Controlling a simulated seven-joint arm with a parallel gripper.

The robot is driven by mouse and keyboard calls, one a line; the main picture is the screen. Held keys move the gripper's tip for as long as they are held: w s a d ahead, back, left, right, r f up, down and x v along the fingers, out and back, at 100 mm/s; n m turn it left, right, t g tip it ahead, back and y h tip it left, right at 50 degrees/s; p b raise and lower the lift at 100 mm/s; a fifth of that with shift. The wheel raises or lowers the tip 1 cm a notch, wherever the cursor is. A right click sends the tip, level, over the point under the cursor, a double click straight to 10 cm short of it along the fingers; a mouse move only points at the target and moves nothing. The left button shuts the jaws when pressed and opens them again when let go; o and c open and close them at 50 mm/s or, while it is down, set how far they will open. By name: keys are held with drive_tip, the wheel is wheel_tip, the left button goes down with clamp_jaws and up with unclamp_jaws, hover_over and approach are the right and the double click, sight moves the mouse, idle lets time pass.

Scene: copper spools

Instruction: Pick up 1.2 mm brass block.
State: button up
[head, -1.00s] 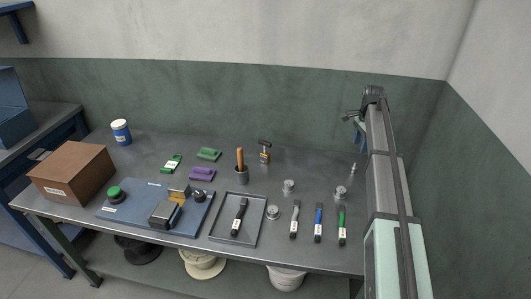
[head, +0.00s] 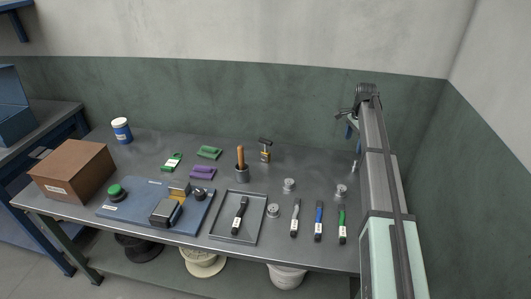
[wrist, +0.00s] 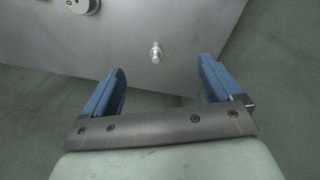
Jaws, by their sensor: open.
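A small brass-coloured block with a dark top (head: 265,156) stands on the bench at the back, right of the cup with the wooden handle. A flatter brass-coloured piece (head: 179,196) is on the blue mat. No size label is readable on either, so I cannot tell which is the 1.2 mm block. My gripper (head: 352,125) is raised over the right back part of the bench, well right of both. In the wrist view my gripper (wrist: 161,70) has its blue fingers wide apart with nothing between them. Neither brass-coloured piece shows there.
A small metal peg (wrist: 156,53) and a round metal piece (wrist: 84,5) show in the wrist view. Several labelled handles, including a blue one (head: 319,222), lie at the front right. A grey tray (head: 258,224) and a brown box (head: 73,170) stand further left. The back right bench is mostly clear.

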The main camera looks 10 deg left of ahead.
drive_tip(key=a+r+n, duration=0.2)
drive_tip(key=a, duration=1.3)
drive_tip(key=a+r+n, duration=0.2)
drive_tip(key=a, duration=1.4)
wheel_tip(320, 180, up, 2)
drive_tip(key=n, duration=0.2)
hover_over(265, 140)
drive_tip(key=f+n, duration=0.1)
drive_tip(key=f, duration=0.1)
drive_tip(key=f+n, duration=0.1)
drive_tip(key=f, duration=0.5)
drive_tip(key=shift+w+f+n, duration=0.25)
drive_tip(key=shift+w+n, duration=0.05)
drive_tip(key=shift+n, duration=0.1)
drive_tip(key=shift+s+f, duration=0.2)
drive_tip(key=shift+f, duration=2.35)
drive_tip(key=c, duration=1.4)
drive_tip(key=shift+c, duration=0.2)
